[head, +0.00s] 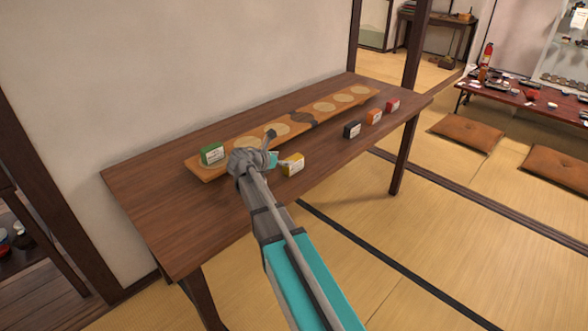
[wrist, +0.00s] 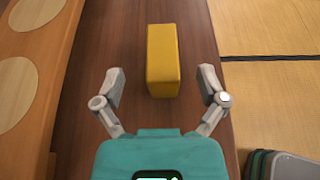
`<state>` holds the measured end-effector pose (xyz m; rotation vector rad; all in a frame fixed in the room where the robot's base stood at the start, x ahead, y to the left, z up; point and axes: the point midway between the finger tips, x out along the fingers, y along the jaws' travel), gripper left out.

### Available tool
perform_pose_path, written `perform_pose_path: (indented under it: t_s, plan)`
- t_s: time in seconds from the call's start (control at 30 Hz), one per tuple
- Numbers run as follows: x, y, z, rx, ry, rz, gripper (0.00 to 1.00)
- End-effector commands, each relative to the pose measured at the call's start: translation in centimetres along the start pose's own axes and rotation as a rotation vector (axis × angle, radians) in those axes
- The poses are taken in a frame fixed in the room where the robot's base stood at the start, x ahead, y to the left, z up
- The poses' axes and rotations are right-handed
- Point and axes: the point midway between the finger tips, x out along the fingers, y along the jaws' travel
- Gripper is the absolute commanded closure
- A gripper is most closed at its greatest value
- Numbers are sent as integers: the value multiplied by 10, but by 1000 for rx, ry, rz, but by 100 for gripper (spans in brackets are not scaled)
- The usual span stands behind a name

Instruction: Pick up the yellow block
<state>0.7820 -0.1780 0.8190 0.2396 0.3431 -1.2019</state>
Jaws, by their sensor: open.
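The yellow block (head: 293,166) stands on the dark wooden table, just right of my gripper in the head view. It has a pale label on its front side. In the wrist view the yellow block (wrist: 163,60) lies ahead, between the lines of the two fingers and slightly beyond their tips. My gripper (wrist: 160,88) is open and empty, one finger on each side. In the head view my gripper (head: 272,148) is over the table, and my arm hides part of it. I cannot tell its exact height above the table.
A long wooden board (head: 243,141) with pale round spots lies along the wall side of the table (head: 160,205). Dark (head: 352,129), orange (head: 374,117) and red (head: 393,105) blocks stand toward the table's far end.

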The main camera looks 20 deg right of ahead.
Motion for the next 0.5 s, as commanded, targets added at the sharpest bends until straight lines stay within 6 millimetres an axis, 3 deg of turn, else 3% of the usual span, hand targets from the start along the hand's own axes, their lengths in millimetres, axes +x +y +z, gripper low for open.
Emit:
perform_pose_path:
  t_s: [0.13,0.5]
  plan:
    - [9,0,0,0,0,0,9]
    - [11,-1,0,0,0,-1,9]
